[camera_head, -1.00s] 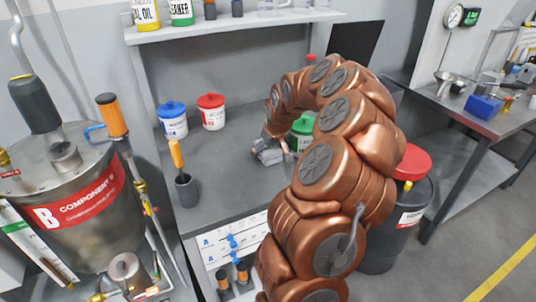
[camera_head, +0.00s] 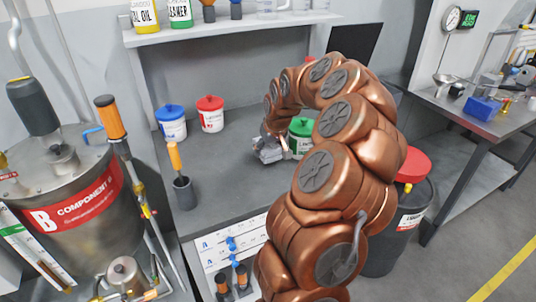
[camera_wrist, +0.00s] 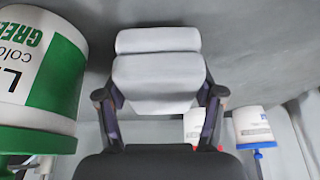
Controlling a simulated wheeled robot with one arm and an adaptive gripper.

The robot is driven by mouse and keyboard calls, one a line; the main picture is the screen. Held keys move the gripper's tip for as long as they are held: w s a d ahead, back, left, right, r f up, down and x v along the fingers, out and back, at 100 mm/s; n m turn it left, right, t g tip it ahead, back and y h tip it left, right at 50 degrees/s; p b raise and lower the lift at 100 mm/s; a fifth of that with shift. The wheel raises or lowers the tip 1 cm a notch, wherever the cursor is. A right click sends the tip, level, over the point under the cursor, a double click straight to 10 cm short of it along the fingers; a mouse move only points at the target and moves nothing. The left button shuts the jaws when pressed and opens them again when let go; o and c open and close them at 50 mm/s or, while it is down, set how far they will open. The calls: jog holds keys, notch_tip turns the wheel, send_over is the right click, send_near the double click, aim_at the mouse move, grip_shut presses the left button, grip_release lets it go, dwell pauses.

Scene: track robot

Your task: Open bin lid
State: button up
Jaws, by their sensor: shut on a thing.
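The bin (camera_head: 392,235) is a dark drum with a red lid (camera_head: 410,166) at the right of the workbench in the head view. Its lid sits on top, and my copper arm hides part of both. My gripper (camera_head: 272,146) is far from the lid, low over the workbench top, left of a white-and-green jar (camera_head: 300,140).
The workbench (camera_head: 225,165) carries a blue-lidded jar (camera_head: 171,124), a red-lidded jar (camera_head: 210,115) and a dark cup with an orange-handled tool (camera_head: 184,192). A shelf (camera_head: 230,25) is above. A metal tank (camera_head: 70,205) stands left. Open floor (camera_head: 460,250) lies at right.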

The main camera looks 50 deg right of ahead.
jog(key=shift+r, duration=0.85)
jog(key=shift+s+a+b, duration=0.15)
jog(key=shift+s+b, duration=0.25)
jog(key=shift+s, duration=0.55)
jog(key=s+b, duration=0.1)
jog(key=s, duration=0.3)
jog(key=s+a+b, duration=0.1)
jog(key=s, duration=0.3)
jog(key=s+r+b, duration=0.1)
jog(key=s, duration=0.3)
jog(key=shift+s+a+r, duration=0.1)
jog(key=shift+s+a, duration=0.3)
jog(key=shift+s+a+r, duration=0.1)
jog(key=shift+s+a, duration=0.05)
jog(key=shift+s, duration=0.45)
jog(key=shift+a, duration=0.1)
